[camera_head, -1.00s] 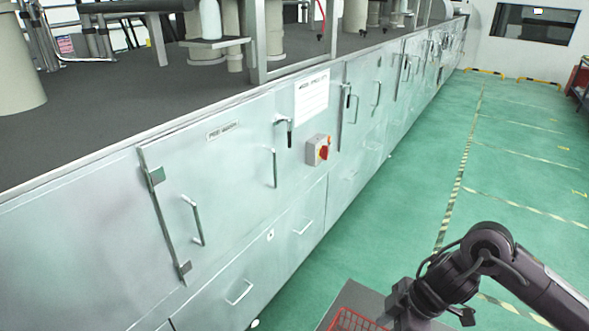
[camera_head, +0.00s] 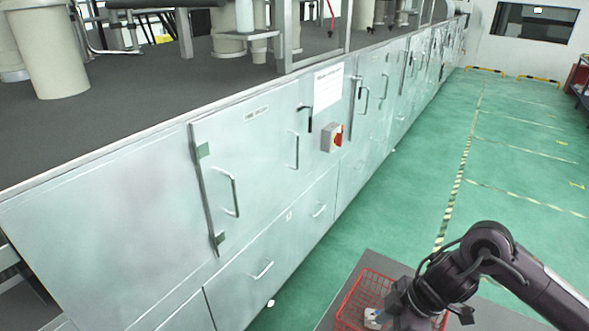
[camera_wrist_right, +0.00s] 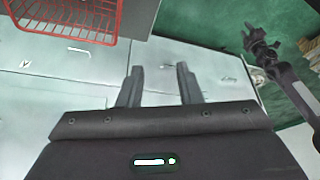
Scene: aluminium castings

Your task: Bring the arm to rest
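My right arm enters the head view from the lower right and bends down over a red wire basket (camera_head: 362,285). The gripper end of this arm is low in that view, by the basket, and its fingers are not clear there. In the right wrist view my right gripper (camera_wrist_right: 160,83) is open, with nothing between its two fingers. A small pale grey part (camera_head: 373,318) shows in the basket, partly cut off and hidden by the arm. A dark arm at the right of the wrist view looks like my left one; its gripper end (camera_wrist_right: 258,42) is small and unclear.
A long silvery cabinet (camera_head: 110,225) with doors, handles and a red switch (camera_head: 338,138) runs along the left. Pale cylinders stand on its dark top. The green floor (camera_head: 400,200) to the right is open, with striped tape lines. The basket also shows in the wrist view (camera_wrist_right: 70,25).

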